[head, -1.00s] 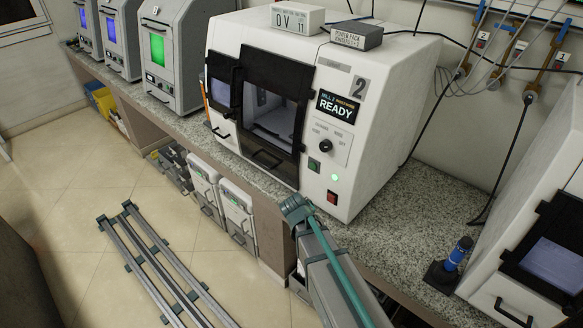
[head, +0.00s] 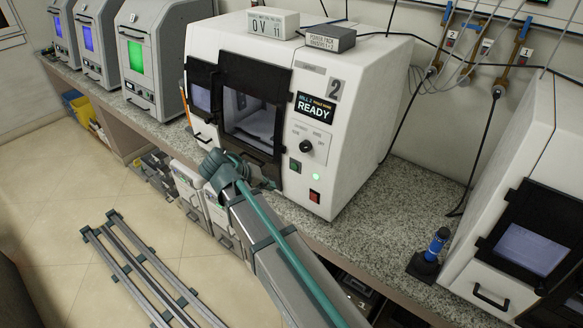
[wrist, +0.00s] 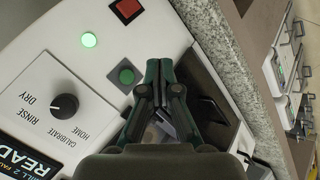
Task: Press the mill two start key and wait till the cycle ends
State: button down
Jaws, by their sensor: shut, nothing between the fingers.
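Mill two (head: 350,110) is a white machine marked 2, and its display (head: 315,108) reads READY. Below the selector knob (head: 306,147) is a square green key (head: 295,166), which also shows in the wrist view (wrist: 126,75). A lit green lamp (head: 316,176) and a red key (head: 314,196) are near it. In the wrist view my gripper (wrist: 158,66) is shut and empty. Its tips appear just beside the green key, on the door side; I cannot tell their distance from the panel. In the head view my arm largely hides the gripper.
The dark-framed door (head: 254,105) is beside the panel. Another white machine (head: 520,200) and a blue-handled tool on a black stand (head: 428,258) are at the right. The speckled counter (head: 385,210) between the machines is mostly clear. Rails (head: 150,270) lie on the floor.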

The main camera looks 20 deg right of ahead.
aim_at(294, 166)
jog(key=shift+w+d, duration=0.1)
jog(key=shift+d, duration=0.05)
jog(key=w+d, duration=0.5)
jog(key=d, duration=0.2)
jog(key=shift+f, duration=0.25)
jog(key=shift+w, duration=0.15)
dwell(1.5)
jog(key=shift+w+d, duration=0.1)
jog(key=shift+d, duration=0.15)
